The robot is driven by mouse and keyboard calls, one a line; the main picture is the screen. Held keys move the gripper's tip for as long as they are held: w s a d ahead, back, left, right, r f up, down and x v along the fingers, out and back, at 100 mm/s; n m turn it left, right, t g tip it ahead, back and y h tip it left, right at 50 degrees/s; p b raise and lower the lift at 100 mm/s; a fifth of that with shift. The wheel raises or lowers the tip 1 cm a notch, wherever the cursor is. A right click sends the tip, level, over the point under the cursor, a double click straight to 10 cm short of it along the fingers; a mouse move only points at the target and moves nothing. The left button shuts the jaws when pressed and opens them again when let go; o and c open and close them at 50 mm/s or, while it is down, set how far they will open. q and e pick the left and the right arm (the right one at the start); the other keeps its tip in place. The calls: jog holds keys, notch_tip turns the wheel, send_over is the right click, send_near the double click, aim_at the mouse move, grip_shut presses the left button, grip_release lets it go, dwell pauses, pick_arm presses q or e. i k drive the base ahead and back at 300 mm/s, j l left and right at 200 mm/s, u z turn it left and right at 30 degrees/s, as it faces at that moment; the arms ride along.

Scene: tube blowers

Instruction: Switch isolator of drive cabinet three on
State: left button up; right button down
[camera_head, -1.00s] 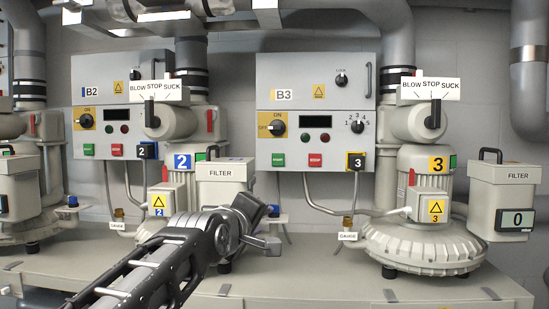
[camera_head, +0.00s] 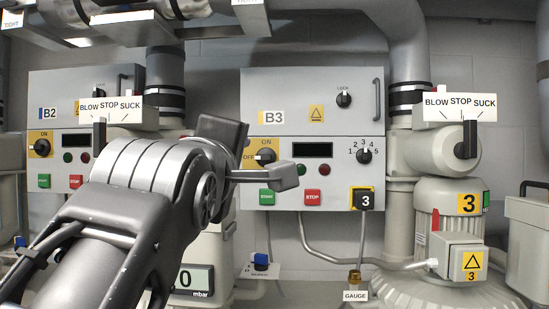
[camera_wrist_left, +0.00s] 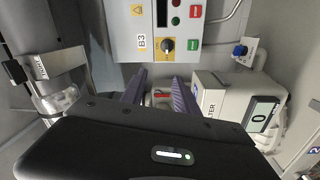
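Drive cabinet three is the grey B3 cabinet (camera_head: 311,120) in the middle of the head view. Its isolator is a black knob (camera_head: 267,156) on a yellow plate marked ON at the top and OFF at the left. Its handle appears to point towards OFF. The knob also shows in the left wrist view (camera_wrist_left: 167,45), just beyond the fingertips. My left gripper (camera_head: 286,176) is in front of the cabinet's lower left, slightly below the knob. In the left wrist view its two fingers (camera_wrist_left: 159,80) are apart with nothing held; they look clear of the knob. My right gripper is out of view.
A green START button (camera_head: 267,197) and a red STOP button (camera_head: 313,197) sit below the isolator. A selector knob (camera_head: 364,156) is to its right. A blower motor (camera_head: 447,211) stands at the right. Pipes and a metal bracket run overhead.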

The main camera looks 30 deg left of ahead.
aim_at(265, 156)
jog(key=i+j, duration=0.65)
jog(key=i, duration=0.1)
